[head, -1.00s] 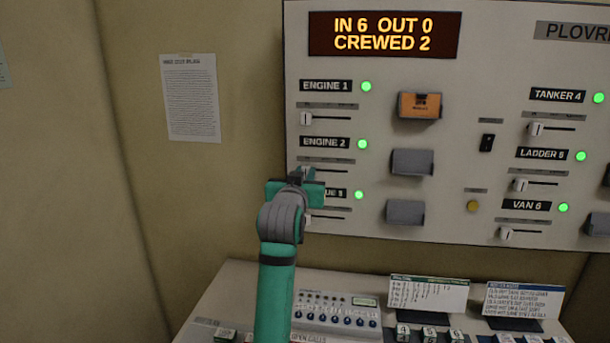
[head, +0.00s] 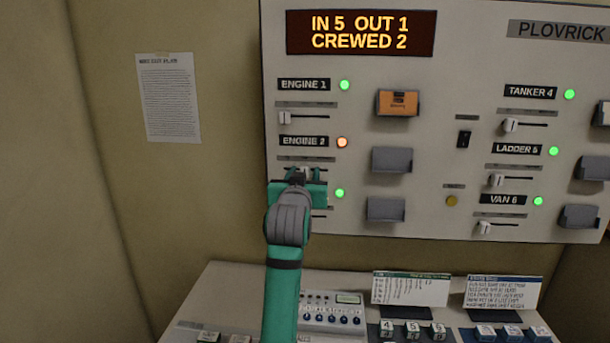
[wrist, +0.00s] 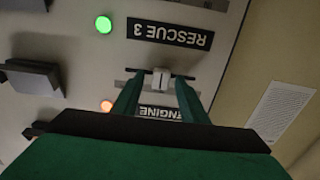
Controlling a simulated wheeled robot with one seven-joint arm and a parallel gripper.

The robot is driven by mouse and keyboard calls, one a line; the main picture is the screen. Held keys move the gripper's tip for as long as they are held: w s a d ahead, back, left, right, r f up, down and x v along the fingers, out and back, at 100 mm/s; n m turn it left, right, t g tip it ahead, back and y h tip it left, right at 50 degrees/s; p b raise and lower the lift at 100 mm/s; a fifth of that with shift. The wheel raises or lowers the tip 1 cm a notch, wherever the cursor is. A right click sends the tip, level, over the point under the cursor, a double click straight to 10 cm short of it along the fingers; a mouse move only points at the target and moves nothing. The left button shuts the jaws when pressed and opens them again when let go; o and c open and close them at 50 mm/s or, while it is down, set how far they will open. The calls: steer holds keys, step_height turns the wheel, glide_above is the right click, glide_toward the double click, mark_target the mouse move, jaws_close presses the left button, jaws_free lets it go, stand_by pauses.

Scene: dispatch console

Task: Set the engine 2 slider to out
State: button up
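The engine 2 slider's white knob (head: 306,172) sits under the ENGINE 2 label (head: 303,142) on the grey panel. The light (head: 342,142) beside that label is orange. In the wrist view, which is upside down, the knob (wrist: 161,79) stands partway along its dark slot, with slot showing on both sides. My gripper (head: 306,176) is at the slider. Its green fingers (wrist: 159,82) are apart, one on each side of the knob, with a small gap showing at each side. Part of the slot is hidden behind my gripper in the head view.
The display (head: 361,33) reads IN 5 OUT 1, CREWED 2. The engine 1 slider (head: 285,118) is above, and the RESCUE 3 label (wrist: 170,33) is close by. Grey card holders (head: 391,160) stick out to the right. A desk with keys (head: 414,331) lies below.

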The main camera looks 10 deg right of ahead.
steer(key=v, duration=1)
steer(key=shift+s+a, duration=0.15)
steer(key=shift+s, duration=0.25)
steer(key=shift+w, duration=0.1)
